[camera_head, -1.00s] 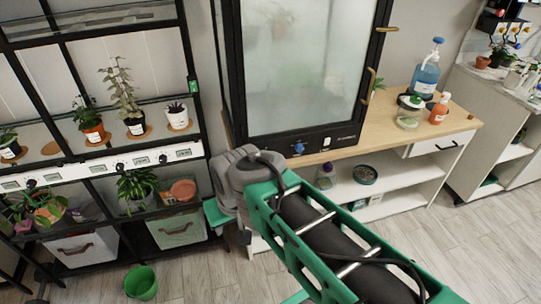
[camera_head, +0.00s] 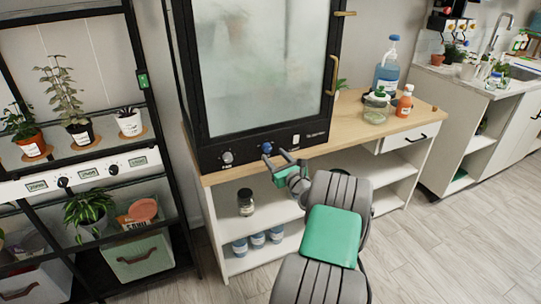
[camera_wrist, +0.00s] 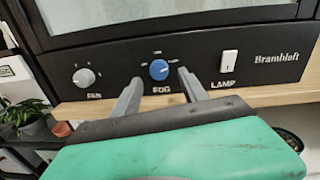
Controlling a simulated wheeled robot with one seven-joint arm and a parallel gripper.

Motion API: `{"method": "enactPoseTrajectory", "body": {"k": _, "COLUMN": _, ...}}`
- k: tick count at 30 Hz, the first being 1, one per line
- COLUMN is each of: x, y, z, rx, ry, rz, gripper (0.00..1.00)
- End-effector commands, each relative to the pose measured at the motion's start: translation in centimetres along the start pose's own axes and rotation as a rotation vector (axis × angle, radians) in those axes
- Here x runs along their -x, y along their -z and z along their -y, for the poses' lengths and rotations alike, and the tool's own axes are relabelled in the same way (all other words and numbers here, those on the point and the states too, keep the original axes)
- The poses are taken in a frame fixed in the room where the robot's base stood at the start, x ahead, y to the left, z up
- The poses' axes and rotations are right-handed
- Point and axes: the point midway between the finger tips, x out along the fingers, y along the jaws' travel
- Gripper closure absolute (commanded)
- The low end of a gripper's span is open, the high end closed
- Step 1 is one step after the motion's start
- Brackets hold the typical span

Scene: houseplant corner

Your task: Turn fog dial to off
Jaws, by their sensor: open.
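The fog dial (camera_head: 267,148) is a blue knob on the black panel below the frosted cabinet door. In the wrist view the dial (camera_wrist: 159,69) sits above the word FOG, with small marks around it too small to read. I cannot tell its setting. My gripper (camera_head: 277,157) is in front of the panel, and its open, empty fingers point at the dial. In the wrist view the fingertips (camera_wrist: 158,79) lie to the left and right of the dial, slightly low. I cannot tell whether they touch it.
A grey fan dial (camera_wrist: 84,77) is left of the fog dial, and a white lamp switch (camera_wrist: 229,63) is right of it. The wooden bench top (camera_head: 345,138) runs below the panel. A jar (camera_head: 375,106) and bottles stand farther right. A plant rack (camera_head: 150,90) is at left.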

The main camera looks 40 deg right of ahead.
Motion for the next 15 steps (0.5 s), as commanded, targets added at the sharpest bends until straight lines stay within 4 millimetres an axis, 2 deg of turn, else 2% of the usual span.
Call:
{"method": "enactPoseTrajectory", "body": {"k": 3, "x": -2.1, "y": 0.1, "z": -0.1, "rx": 0.002, "ry": -0.003, "rz": 0.0, "gripper": 0.49}}
{"method": "enactPoseTrajectory", "body": {"k": 6, "x": -3.2, "y": 0.0, "z": -0.1, "rx": 0.002, "ry": -0.002, "rz": 0.0, "gripper": 0.49}}
{"method": "enactPoseTrajectory", "body": {"k": 15, "x": -3.5, "y": 0.0, "z": -0.1, "rx": 0.003, "ry": -0.001, "rz": -0.001, "gripper": 0.5}}
